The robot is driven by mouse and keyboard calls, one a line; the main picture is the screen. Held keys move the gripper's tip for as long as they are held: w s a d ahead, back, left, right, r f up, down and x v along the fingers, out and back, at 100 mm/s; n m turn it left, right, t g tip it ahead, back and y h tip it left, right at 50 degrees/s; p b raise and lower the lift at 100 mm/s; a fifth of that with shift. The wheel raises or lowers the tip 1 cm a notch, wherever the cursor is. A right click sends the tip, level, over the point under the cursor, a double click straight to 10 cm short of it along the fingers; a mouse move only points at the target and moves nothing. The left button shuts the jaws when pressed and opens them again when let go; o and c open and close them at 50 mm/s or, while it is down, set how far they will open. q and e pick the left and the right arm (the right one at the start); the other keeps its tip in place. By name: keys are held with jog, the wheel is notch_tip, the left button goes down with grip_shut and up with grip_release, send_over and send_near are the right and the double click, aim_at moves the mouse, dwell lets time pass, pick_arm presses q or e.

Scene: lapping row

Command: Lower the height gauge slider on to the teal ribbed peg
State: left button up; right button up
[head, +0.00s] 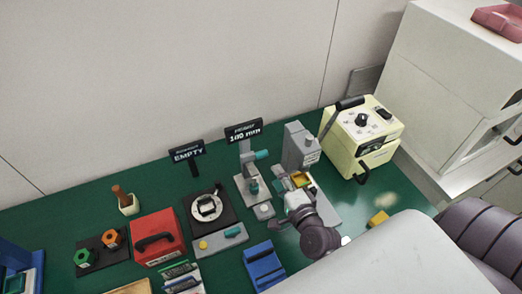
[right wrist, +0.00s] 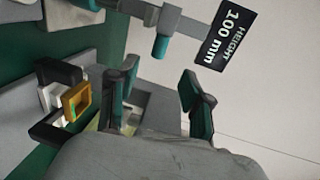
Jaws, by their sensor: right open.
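My left gripper is out of view.
A grey machine (head: 299,145) with a yellow part stands close by my right gripper. A cream box (head: 362,138) is further right. A black dial fixture (head: 208,208), red box (head: 158,237) and blue block (head: 263,265) are on the left and front. The sign (right wrist: 228,32) is also in the wrist view.

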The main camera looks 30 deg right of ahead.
aim_at(264, 156)
jog(key=w, duration=0.4)
jog(key=w+p, duration=0.1)
jog(key=w, duration=0.1)
jog(key=shift+d+f, duration=0.15)
jog(key=shift+f, duration=0.2)
jog(key=w, duration=0.2)
jog(key=w+f, duration=0.1)
jog(key=w, duration=0.1)
jog(key=shift+w+d, duration=0.15)
jog(key=shift+w, duration=0.3)
jog(key=shift+w+f, duration=0.1)
jog(key=shift+c, duration=0.7)
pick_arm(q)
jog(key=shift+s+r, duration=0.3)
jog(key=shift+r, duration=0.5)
pick_arm(e)
grip_shut()
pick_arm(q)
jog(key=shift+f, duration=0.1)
